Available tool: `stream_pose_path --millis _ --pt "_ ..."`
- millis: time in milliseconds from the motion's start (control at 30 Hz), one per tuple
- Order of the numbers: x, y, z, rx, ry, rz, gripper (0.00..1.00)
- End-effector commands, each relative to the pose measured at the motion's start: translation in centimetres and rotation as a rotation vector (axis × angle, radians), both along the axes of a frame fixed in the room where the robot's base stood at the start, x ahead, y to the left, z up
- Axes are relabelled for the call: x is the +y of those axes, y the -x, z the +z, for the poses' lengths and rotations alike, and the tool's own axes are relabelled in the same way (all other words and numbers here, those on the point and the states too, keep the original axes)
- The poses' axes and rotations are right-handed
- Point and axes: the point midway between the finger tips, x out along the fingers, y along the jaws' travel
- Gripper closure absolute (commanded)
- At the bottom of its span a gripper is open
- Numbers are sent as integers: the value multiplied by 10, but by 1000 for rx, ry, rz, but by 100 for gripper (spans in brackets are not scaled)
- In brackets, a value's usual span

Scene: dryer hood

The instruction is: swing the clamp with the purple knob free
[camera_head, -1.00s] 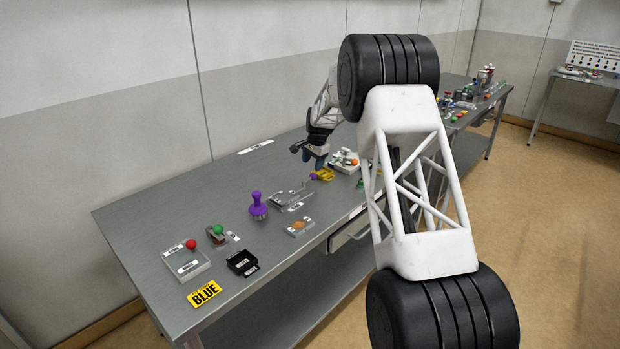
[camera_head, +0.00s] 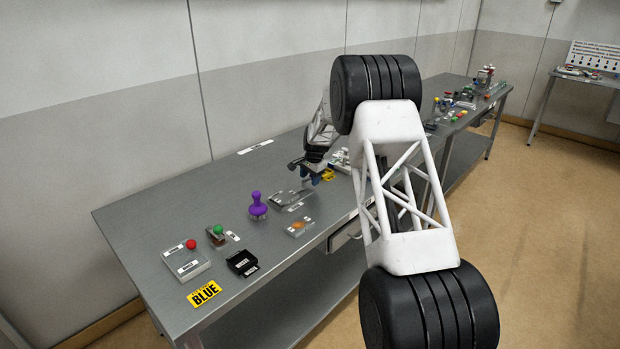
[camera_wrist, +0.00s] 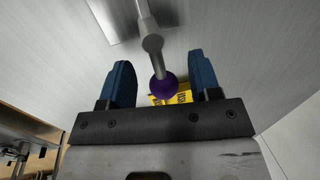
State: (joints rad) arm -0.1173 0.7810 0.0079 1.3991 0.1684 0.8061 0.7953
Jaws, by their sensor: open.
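In the wrist view the purple knob (camera_wrist: 163,87) is at the end of a grey clamp lever (camera_wrist: 150,40), which comes down from the top of the picture. My gripper (camera_wrist: 163,80) is open, with one blue finger on each side of the knob and a gap on both sides. I cannot tell how deep the knob sits between the fingers. In the head view my gripper (camera_head: 316,178) is low over the bench beside the grey clamp plate (camera_head: 290,200); the knob is hidden there.
A yellow label (camera_wrist: 182,97) lies behind the knob. On the steel bench (camera_head: 150,225) stand a purple handled stamp-like piece (camera_head: 258,207), a red-button box (camera_head: 187,263), a green-knobbed piece (camera_head: 218,234) and a black box (camera_head: 243,263). The bench's back left is clear.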

Motion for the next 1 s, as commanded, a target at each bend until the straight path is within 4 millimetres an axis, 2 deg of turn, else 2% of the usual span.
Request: stream_pose_path --millis 267,633,1000 --pt "0 0 0 0 0 0 44" --pt "0 0 0 0 0 0 100" --pt "0 1 1 0 0 -25 100"
